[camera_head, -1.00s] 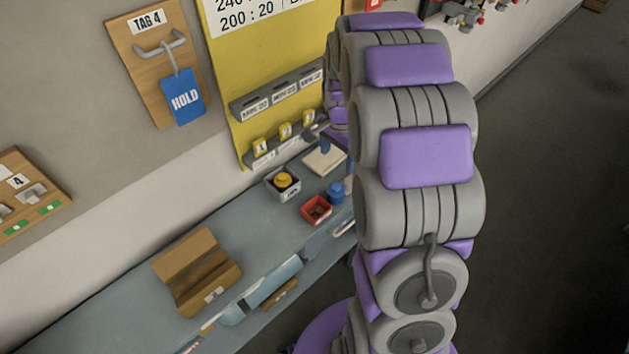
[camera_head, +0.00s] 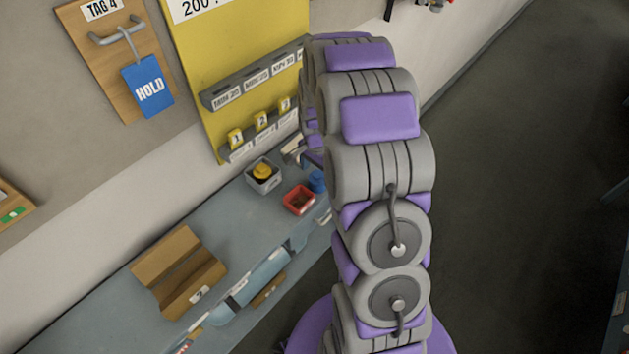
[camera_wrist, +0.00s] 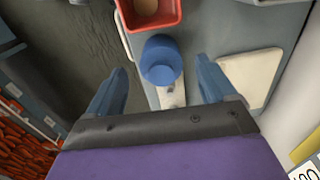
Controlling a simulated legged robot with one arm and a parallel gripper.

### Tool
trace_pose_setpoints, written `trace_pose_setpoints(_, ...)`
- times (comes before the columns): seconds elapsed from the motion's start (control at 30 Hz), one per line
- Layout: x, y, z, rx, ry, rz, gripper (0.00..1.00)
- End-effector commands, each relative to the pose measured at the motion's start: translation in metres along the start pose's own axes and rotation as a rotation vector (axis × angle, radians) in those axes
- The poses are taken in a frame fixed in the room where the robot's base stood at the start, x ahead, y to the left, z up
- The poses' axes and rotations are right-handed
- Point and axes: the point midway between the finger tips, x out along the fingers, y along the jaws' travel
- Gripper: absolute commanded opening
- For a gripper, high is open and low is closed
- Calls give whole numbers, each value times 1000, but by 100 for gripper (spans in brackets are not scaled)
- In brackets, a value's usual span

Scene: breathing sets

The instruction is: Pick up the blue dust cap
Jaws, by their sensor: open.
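The blue dust cap (camera_wrist: 161,60) is a short round blue piece in the wrist view, ahead of my gripper and roughly between its fingers. A pale fitting (camera_wrist: 172,95) shows just below it; I cannot tell whether they are joined. In the head view the blue cap (camera_head: 317,181) is partly hidden behind my arm, right of the red bin. My gripper (camera_wrist: 161,82) is open, one blue-grey finger on each side, with nothing held. In the head view my gripper is hidden behind my arm.
A red bin (camera_head: 299,200) stands beside the cap, with a grey box holding a yellow piece (camera_head: 262,171) further left. A cream pad (camera_wrist: 252,76) lies right of the cap in the wrist view.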

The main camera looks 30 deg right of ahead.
Motion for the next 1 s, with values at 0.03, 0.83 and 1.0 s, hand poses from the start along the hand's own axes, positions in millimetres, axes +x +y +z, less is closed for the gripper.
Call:
trace_pose_setpoints(0.03, 9, 0, 0, 1, -3, 1, 84)
trace_pose_setpoints(0.83, 45, -3, 2, 3, 0, -1, 57)
trace_pose_setpoints(1.0, 45, -4, 3, 2, 2, 1, 40)
